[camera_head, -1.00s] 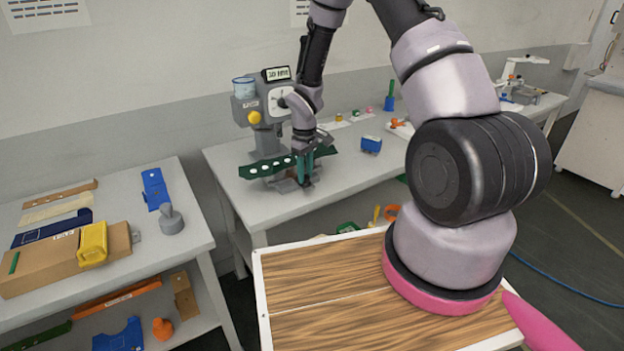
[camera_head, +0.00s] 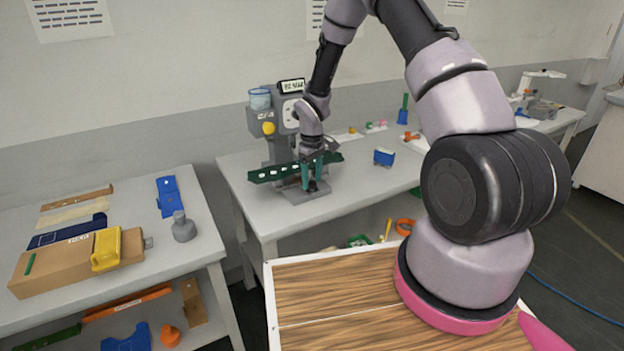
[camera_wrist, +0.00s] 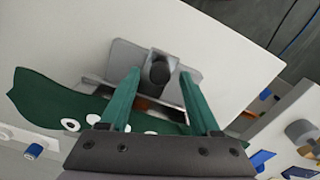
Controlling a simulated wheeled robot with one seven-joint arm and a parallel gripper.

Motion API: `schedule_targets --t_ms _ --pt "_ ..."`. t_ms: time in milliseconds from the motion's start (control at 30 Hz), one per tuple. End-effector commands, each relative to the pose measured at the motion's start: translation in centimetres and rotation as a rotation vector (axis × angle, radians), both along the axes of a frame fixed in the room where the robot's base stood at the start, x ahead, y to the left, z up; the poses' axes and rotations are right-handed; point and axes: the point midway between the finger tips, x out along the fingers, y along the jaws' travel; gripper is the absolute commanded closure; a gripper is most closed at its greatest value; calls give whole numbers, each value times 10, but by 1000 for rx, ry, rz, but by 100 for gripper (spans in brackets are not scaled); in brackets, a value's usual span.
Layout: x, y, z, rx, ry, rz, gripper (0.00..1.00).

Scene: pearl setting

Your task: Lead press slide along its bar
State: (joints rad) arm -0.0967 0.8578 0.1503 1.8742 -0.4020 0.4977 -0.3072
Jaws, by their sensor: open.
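The press (camera_head: 268,121) is a grey machine with a small display and a yellow button, standing on the middle table. A long dark green strip with white holes (camera_head: 272,174) lies across its front, and also shows in the wrist view (camera_wrist: 45,100). My gripper (camera_head: 312,186) points down at the front of the press, its teal fingers open. In the wrist view my gripper (camera_wrist: 159,76) has its fingertips on either side of a short black knob (camera_wrist: 160,73), with gaps on both sides. The knob stands on a grey metal plate (camera_wrist: 124,56). I cannot tell which part is the slide.
The left table holds a cardboard box (camera_head: 60,268), a yellow piece (camera_head: 106,249) and a grey weight (camera_head: 183,228). A wood-grain top (camera_head: 330,290) is nearest me.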

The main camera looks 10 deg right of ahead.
Motion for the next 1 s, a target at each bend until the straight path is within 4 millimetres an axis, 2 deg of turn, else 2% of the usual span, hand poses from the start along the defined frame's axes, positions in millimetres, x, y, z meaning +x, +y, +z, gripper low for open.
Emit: schedule_targets --t_ms 167,300,500,700,1000 --pt "1 0 26 1 -4 -1 37" --pt "1 0 56 1 -6 0 37" --pt "1 0 90 0 -4 -1 37" --pt "0 0 105 1 -1 -1 37" --pt "0 -1 106 1 -1 -1 37"
